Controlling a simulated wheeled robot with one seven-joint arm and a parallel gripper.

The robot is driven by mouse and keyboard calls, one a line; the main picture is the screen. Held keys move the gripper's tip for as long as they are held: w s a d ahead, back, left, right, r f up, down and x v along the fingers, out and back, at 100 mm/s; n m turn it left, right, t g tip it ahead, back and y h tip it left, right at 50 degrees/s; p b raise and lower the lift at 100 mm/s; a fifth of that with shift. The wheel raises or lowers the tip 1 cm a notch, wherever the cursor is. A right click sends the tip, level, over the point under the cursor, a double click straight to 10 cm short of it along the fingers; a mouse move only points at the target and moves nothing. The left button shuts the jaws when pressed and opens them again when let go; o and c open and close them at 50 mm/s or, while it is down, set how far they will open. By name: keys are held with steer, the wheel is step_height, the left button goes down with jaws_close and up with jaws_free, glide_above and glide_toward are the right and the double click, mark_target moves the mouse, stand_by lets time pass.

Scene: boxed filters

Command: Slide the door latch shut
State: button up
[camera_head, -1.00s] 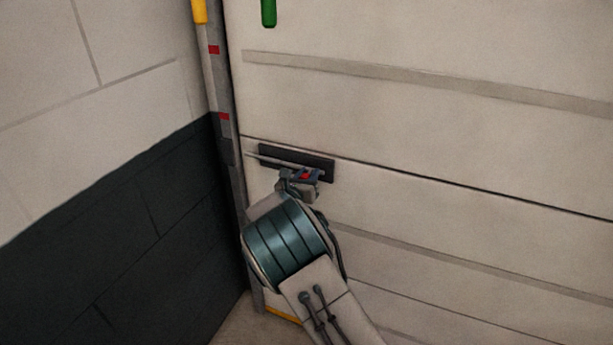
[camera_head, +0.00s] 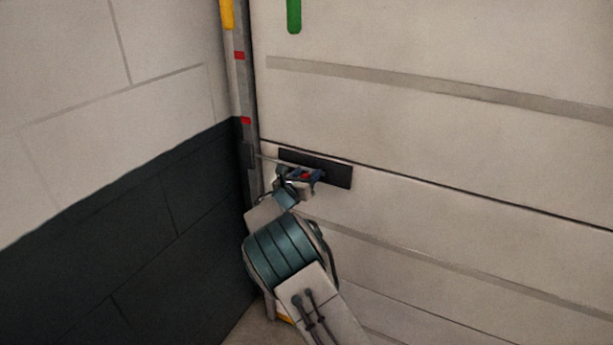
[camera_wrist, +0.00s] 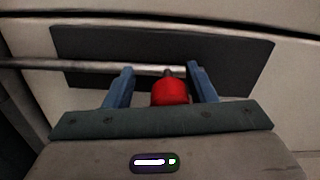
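The latch is a dark plate (camera_head: 335,174) on the pale door, with a thin grey bolt (camera_wrist: 90,66) running left across it. In the head view the bolt's left end meets or nearly meets a dark grey bracket (camera_head: 248,156) on the post. I cannot tell whether it is inside. The red knob (camera_wrist: 170,93) sits between the two blue fingers of my gripper (camera_wrist: 162,84). A gap shows at the left finger; the right finger is close to the knob, perhaps touching. In the head view my gripper (camera_head: 298,174) is at the plate's left half.
The pale panelled door (camera_head: 450,140) fills the right side. A grey post (camera_head: 240,80) with red marks stands at its left edge, beside a wall (camera_head: 90,230) with a dark lower part. A green handle-like piece (camera_head: 294,14) is above the latch.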

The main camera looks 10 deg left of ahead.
steer(key=shift+s+d, duration=0.1)
steer(key=shift+d, duration=0.05)
steer(key=b+v, duration=0.2)
steer(key=v, duration=1.1)
steer(key=shift+s+a+b, duration=0.25)
steer(key=shift+s+b, duration=0.05)
steer(key=shift+b, duration=0.1)
steer(key=s+d+r+m+g+h, duration=0.15)
steer(key=d+m+g, duration=0.35)
steer(key=d, duration=0.5)
steer(key=s+d+r+m+g+h, duration=0.1)
steer(key=s+d+m+g, duration=0.2)
steer(key=d+m, duration=0.55)
steer(key=s+d+r+m+g+h, duration=0.1)
steer(key=s+d+m+g+h, duration=0.2)
steer(key=d, duration=1)
steer(key=s+d+m+g+y, duration=0.1)
steer(key=s+d+m+y, duration=0.2)
steer(key=s+m, duration=0.6)
steer(key=s+d+m+g+y, duration=0.2)
steer(key=s+d+m+y, duration=0.2)
steer(key=s+m, duration=0.6)
steer(key=s+y, duration=0.2)
steer(key=s, duration=0.3)
steer(key=shift+s+g, duration=0.3)
steer(key=shift+s, duration=0.05)
